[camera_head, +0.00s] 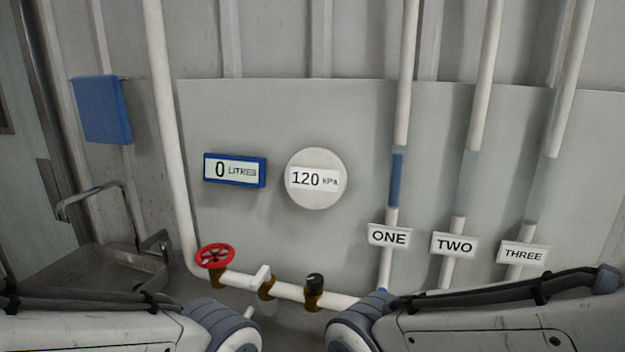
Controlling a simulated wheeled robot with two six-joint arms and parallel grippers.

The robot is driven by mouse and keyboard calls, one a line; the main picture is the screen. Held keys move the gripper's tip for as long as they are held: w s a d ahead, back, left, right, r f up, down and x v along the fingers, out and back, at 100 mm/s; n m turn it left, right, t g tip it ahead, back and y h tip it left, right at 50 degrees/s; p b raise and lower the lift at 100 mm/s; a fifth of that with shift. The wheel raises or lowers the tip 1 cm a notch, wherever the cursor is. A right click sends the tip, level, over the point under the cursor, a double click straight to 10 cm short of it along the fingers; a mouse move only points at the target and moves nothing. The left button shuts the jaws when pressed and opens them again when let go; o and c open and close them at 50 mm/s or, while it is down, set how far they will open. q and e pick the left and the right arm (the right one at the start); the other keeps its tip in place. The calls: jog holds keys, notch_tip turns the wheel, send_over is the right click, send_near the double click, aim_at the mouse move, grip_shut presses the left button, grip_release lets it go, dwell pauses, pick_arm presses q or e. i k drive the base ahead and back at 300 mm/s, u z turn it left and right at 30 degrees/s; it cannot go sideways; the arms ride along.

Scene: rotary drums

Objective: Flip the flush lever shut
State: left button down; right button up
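A horizontal white pipe (288,291) runs low along the wall with several brass fittings. One brass valve carries a short white lever-like handle (262,276), which looks angled across the pipe. To its left is a red handwheel (215,256), and to its right a black knob (315,282). No label marks any of them as the flush lever, so I cannot tell for certain which it is. My two arms show at the bottom left and bottom right, below the pipe. Neither gripper is in view.
A wall panel holds a blue-framed display (235,171) reading 0 litres and a round gauge (316,178) reading 120 kPa. Signs ONE (389,236), TWO (454,245) and THREE (523,254) hang on vertical pipes. A sink (95,275) and blue towel (101,109) are left.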

aim_at(264, 275)
jog(key=z, duration=1.35)
jog(key=k, duration=0.5)
jog(key=u, duration=1.4)
jog(key=i, duration=0.5)
jog(key=u, duration=0.05)
